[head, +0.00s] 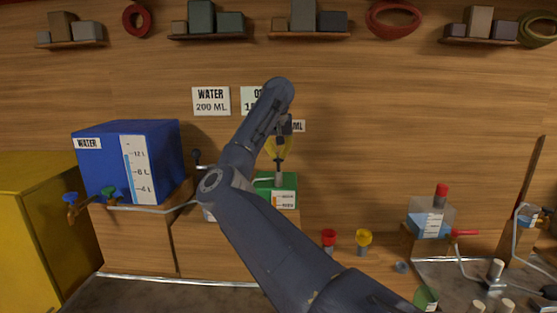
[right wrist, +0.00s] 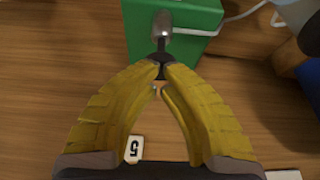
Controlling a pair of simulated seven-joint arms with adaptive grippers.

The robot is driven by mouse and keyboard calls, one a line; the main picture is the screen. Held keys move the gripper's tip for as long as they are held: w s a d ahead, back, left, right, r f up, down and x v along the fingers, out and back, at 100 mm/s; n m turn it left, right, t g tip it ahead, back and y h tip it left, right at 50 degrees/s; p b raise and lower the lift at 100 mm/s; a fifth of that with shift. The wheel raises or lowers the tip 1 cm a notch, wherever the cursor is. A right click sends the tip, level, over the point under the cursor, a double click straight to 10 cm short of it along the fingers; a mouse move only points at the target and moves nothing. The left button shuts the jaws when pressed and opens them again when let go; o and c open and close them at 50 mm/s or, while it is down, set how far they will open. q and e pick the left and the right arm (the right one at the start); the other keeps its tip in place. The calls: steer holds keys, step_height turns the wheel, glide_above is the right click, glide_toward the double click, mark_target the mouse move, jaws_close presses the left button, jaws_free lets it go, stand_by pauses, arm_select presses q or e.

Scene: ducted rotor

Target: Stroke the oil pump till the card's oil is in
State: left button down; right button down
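The green oil pump box (head: 263,190) stands on the wooden ledge, partly behind my right arm, with an orange-marked gauge (head: 284,199) on its front. In the right wrist view the green box (right wrist: 200,20) is at the top, with a metal stem and a black handle knob (right wrist: 157,58). My right gripper (head: 280,153) points down over the pump; its yellow fingertips (right wrist: 161,69) close around the knob. The oil card (head: 250,101) is on the wall, mostly hidden by my arm; its amount cannot be read. My left gripper is not in view.
A blue water tank (head: 103,166) with taps stands left on the ledge; the WATER 200 ML card (head: 211,101) hangs above. Red (head: 329,237) and yellow (head: 364,237) funnel-like pieces stand right of the pump.

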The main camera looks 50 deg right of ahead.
mark_target(278, 158)
steer(key=shift+r, duration=1.45)
steer(key=shift+f, duration=0.15)
steer(key=shift+f, duration=3)
steer(key=shift+r, duration=3.15)
steer(key=shift+r, duration=3)
